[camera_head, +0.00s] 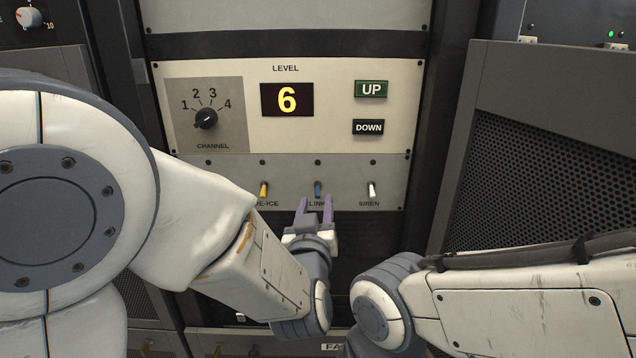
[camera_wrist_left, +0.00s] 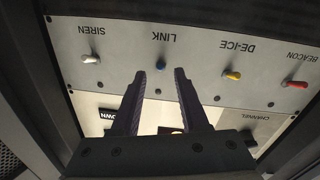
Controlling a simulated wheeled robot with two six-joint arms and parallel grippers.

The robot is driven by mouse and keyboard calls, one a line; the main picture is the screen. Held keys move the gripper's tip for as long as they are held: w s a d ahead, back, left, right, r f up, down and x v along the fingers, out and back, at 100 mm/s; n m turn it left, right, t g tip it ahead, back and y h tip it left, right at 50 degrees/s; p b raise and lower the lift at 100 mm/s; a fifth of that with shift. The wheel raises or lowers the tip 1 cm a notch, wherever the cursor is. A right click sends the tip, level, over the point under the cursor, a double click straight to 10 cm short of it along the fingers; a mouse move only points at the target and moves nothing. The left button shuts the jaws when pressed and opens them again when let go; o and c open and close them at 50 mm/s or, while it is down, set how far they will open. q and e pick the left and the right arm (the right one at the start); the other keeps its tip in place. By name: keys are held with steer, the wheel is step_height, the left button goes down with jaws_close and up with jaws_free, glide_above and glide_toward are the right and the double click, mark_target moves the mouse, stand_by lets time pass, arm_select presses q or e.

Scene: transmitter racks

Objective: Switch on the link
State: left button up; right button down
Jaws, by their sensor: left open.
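The LINK switch is a small blue toggle (camera_head: 317,188) on a grey strip of the rack panel, above its printed label. A small dark lamp (camera_head: 318,162) sits above it and looks unlit. The blue toggle also shows in the wrist view (camera_wrist_left: 161,66), where the panel appears upside down. My left gripper (camera_head: 314,205) is open and empty, pointing at the panel. Its two purple fingers (camera_wrist_left: 160,75) lie on either side of the blue toggle as seen; whether they touch it cannot be told. My right arm shows at lower right, but its gripper is hidden.
A yellow DE-ICE toggle (camera_head: 264,189) stands left of LINK and a white SIREN toggle (camera_head: 372,189) right of it. A red BEACON toggle (camera_wrist_left: 294,84) shows in the wrist view. Above are a CHANNEL knob (camera_head: 206,118), a level display (camera_head: 287,100) reading 6, and UP (camera_head: 371,89) and DOWN (camera_head: 368,127) buttons.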

mark_target(317, 197)
arm_select(q)
steer(key=shift+w+d+f, duration=0.1)
steer(key=shift+w+f, duration=0.05)
steer(key=shift+w, duration=1.5)
jaws_close()
steer(key=shift+r+p, duration=0.25)
steer(key=shift+p, duration=0.5)
steer(key=r+g+p, duration=0.1)
steer(key=g+p, duration=0.1)
steer(key=p, duration=0.5)
steer(key=r+g+p, duration=0.1)
steer(key=g+p, duration=0.2)
steer(key=p, duration=0.4)
steer(key=r+g+p, duration=0.1)
steer(key=g+p, duration=0.2)
steer(key=p, duration=0.4)
steer(key=shift+w+n, duration=0.2)
steer(key=shift+n, duration=0.1)
steer(key=shift+f+g+p, duration=0.1)
steer(key=shift+g+p, duration=0.4)
steer(key=shift+p, duration=0.4)
